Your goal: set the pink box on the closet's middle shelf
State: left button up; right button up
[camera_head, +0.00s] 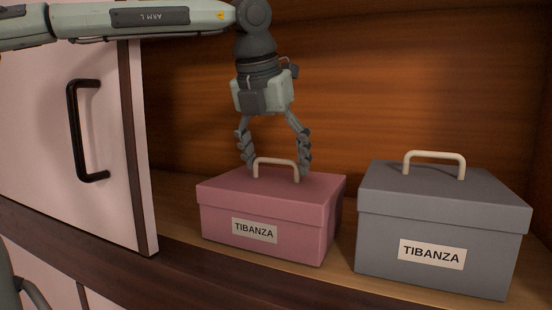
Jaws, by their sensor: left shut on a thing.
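The pink box (268,213) with a TIBANZA label and a pale handle (275,163) is upright inside the wooden closet, on or just above the shelf (182,215). I cannot tell whether its base touches the wood. My left gripper (276,170) comes down from above and is shut on the box's handle, one finger at each end of it. My right gripper does not show.
A grey box (440,228) with a pale handle stands close on the right, a narrow gap away. A pale door (55,130) with a black handle (88,130) is on the left. Shelf room shows between door and pink box.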

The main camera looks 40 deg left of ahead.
pick_arm(q)
jog(key=shift+w, duration=0.1)
jog(key=o, duration=1.9)
jog(key=shift+f, duration=0.1)
jog(key=shift+c, duration=0.2)
jog(key=v, duration=1.2)
jog(key=shift+d, duration=0.15)
